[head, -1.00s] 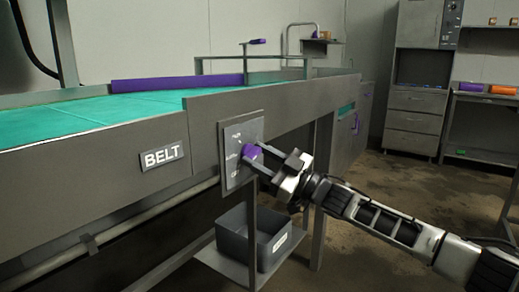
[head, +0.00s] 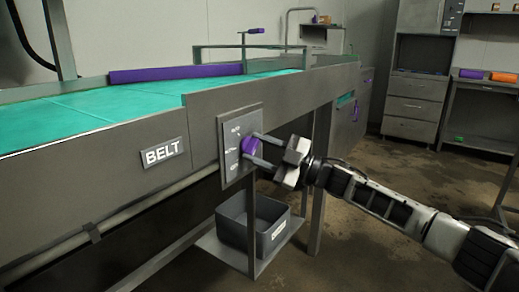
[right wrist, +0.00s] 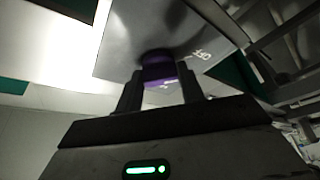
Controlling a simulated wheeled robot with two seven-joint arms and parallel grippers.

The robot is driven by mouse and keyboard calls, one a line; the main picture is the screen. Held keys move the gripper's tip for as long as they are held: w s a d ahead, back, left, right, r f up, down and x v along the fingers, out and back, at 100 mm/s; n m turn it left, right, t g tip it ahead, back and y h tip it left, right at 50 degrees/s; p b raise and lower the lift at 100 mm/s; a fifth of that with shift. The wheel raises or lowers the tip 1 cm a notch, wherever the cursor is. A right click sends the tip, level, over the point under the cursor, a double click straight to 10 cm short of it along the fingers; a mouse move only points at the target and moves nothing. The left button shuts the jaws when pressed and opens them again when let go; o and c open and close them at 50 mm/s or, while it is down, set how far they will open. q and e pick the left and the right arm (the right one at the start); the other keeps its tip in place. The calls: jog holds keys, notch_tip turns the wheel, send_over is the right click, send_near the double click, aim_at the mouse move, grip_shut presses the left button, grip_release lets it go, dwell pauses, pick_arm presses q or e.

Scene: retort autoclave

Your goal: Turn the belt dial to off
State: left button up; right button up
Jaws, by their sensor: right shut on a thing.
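The purple belt dial (head: 249,146) sits on a grey plate (head: 228,136) on the side of the conveyor, right of the BELT sign (head: 165,153). The plate has several small white labels. My right gripper (head: 256,149) is shut on the dial, with one finger above and one below it. In the right wrist view the dial (right wrist: 158,70) is between both fingers, and a white OFF label (right wrist: 201,54) shows on the plate to its right. A small white mark shows on the dial, but I cannot tell exactly which label it points to. My left gripper is not in view.
The green conveyor belt (head: 120,102) runs above the plate, with a purple bar (head: 175,73) along its far side. A grey bin (head: 262,226) stands on a low shelf below the dial. Cabinets (head: 416,95) stand at the back right. The floor at right is open.

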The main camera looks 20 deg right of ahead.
jog(key=o, duration=1)
jog(key=v, duration=1.5)
jog(key=shift+s+d+f, duration=0.2)
jog(key=shift+s+d, duration=0.05)
jog(key=shift+s, duration=0.05)
